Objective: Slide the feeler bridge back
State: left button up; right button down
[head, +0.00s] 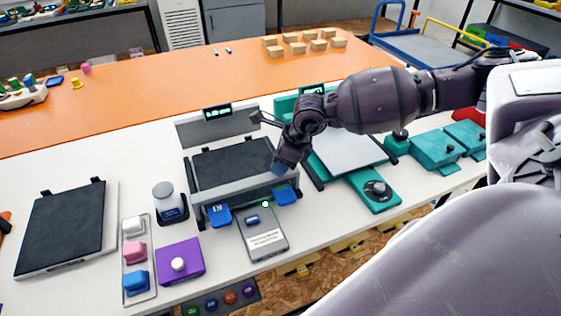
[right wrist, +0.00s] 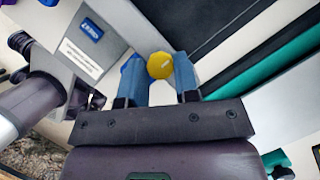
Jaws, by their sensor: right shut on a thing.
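The grey feeler bridge (head: 243,197) is a low bar across the front of the middle machine, in front of its black bed (head: 232,165). It looks level, with blue blocks by its front side at left (head: 219,215) and right (head: 285,195). My right gripper (head: 279,168) reaches down at the bridge's right end. In the right wrist view its blue fingers (right wrist: 161,82) are shut on a yellow knob (right wrist: 159,65). The knob is hidden in the head view, and how it joins the bridge cannot be seen. My left gripper is not in view.
A grey control box (head: 263,236) with a label stands in front of the machine. A grey upright panel (head: 217,128) with a small display stands behind the bed. A teal machine (head: 372,190) stands close on the right. A jar (head: 165,199) stands left.

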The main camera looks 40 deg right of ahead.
jog(key=shift+w+d+f+b, duration=0.15)
jog(key=shift+w+b, duration=0.15)
jog(key=shift+w, duration=0.25)
pick_arm(q)
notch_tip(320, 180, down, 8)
jog(key=b, duration=0.9)
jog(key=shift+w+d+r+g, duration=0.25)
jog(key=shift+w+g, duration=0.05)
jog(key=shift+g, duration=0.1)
pick_arm(e)
jog(key=w+d, duration=0.2)
jog(key=w, duration=0.8)
jog(key=w+d, duration=0.3)
jog(key=w, duration=0.8)
jog(key=shift+r, duration=0.25)
jog(key=shift+d, duration=0.1)
jog(key=c, duration=1.2)
grip_release()
jog(key=shift+c, duration=0.2)
jog(key=o, duration=0.4)
jog(key=shift+w+f, duration=0.1)
jog(key=shift+w, duration=0.1)
jog(key=shift+s, duration=0.1)
